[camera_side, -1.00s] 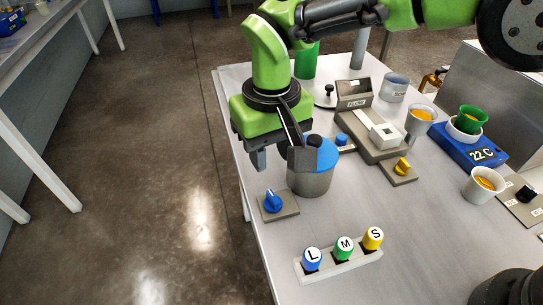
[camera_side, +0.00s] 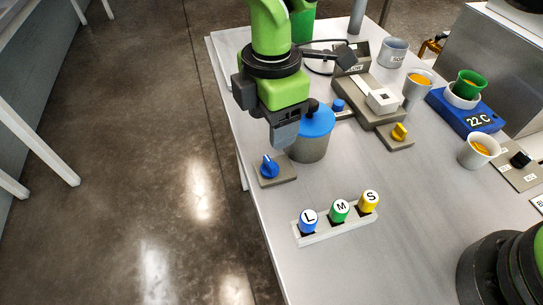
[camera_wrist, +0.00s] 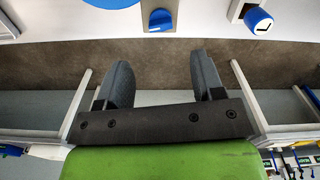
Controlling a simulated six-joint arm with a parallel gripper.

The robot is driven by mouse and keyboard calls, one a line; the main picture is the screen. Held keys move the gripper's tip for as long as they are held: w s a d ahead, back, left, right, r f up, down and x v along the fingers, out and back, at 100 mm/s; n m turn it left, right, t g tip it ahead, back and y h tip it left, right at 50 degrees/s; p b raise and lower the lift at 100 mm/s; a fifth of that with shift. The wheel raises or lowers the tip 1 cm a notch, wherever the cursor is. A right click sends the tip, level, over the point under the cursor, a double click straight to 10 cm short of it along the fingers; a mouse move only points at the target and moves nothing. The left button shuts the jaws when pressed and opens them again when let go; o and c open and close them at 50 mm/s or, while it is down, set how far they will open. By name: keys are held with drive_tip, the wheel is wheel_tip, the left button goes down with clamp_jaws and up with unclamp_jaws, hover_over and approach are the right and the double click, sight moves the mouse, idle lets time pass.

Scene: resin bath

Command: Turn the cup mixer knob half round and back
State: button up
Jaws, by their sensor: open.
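A blue knob (camera_side: 270,166) sits on a small grey plate at the table's left edge; it also shows in the wrist view (camera_wrist: 160,18), beyond the fingers. A yellow knob (camera_side: 399,132) sits on another plate further right, and a black knob (camera_side: 520,158) on a plate at the right edge. No readable label tells which one is the cup mixer's. My gripper (camera_side: 285,133) hangs in front of the blue-lidded pot in the side view, above and near the blue knob. In the wrist view my gripper (camera_wrist: 162,80) has its two fingers wide apart with nothing between them.
The blue-lidded pot (camera_side: 310,143) stands close behind the blue knob. A rack with L, M and S pegs (camera_side: 337,225) lies in front. A blue 22 C unit (camera_side: 466,112) and several cups stand to the right.

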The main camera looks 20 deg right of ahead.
sight(270, 167)
wheel_tip(270, 167, down, 10)
drive_tip(key=shift+r, duration=0.1)
idle(0.4)
drive_tip(key=shift+c, duration=0.3)
